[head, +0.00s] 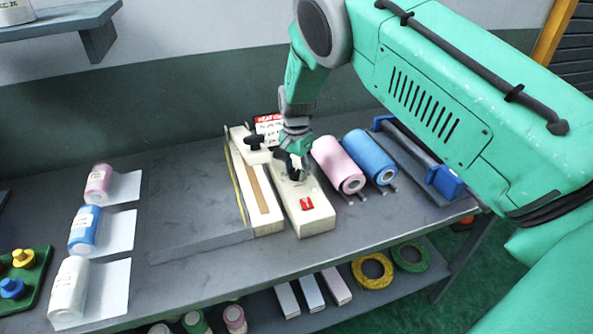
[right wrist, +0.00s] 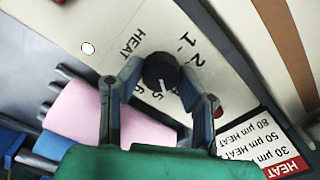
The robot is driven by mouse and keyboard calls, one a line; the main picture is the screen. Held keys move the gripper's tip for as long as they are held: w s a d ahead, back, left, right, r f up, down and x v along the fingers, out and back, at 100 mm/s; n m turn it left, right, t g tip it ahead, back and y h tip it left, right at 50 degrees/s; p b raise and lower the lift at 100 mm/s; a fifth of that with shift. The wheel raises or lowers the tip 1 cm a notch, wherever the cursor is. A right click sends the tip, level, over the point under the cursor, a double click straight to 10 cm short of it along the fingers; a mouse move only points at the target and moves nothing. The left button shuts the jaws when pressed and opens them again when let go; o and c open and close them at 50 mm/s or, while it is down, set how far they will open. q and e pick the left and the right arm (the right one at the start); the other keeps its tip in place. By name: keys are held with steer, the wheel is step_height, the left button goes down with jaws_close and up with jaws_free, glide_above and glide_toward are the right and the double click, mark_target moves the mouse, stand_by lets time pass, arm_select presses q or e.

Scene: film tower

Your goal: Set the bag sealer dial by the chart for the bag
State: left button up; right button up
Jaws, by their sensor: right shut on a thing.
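The cream bag sealer (head: 318,220) stands on the grey bench, with a red switch (head: 306,204) near its front. Its black dial (right wrist: 160,70) sits on a face marked HEAT with numbers, of which 1, 2, 5 and 6 show. A white pointer line shows on the dial, but I cannot tell its exact number. My right gripper (right wrist: 165,88) is shut on the dial, one finger on each side. The chart (head: 268,126) stands behind the sealer; in the right wrist view the chart (right wrist: 262,140) lists 30, 50 and 80 µm, its heat values unreadable. My left gripper is out of view.
A flat grey sheet (head: 200,246) lies left of the sealer. A pink roll (head: 338,165) and a blue roll (head: 370,157) lie close at its right. Pink, blue and white rolls with sheets line the bench's left side. Tape rings (head: 372,271) are on the lower shelf.

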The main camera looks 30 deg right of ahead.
steer(key=shift+s+a+f, duration=0.2)
steer(key=shift+a+f, duration=0.1)
steer(key=o, duration=1.1)
steer(key=shift+o, duration=0.2)
steer(key=shift+w, duration=0.1)
steer(key=shift+w+r, duration=0.1)
steer(key=shift+r, duration=0.05)
steer(key=shift+r, duration=0.1)
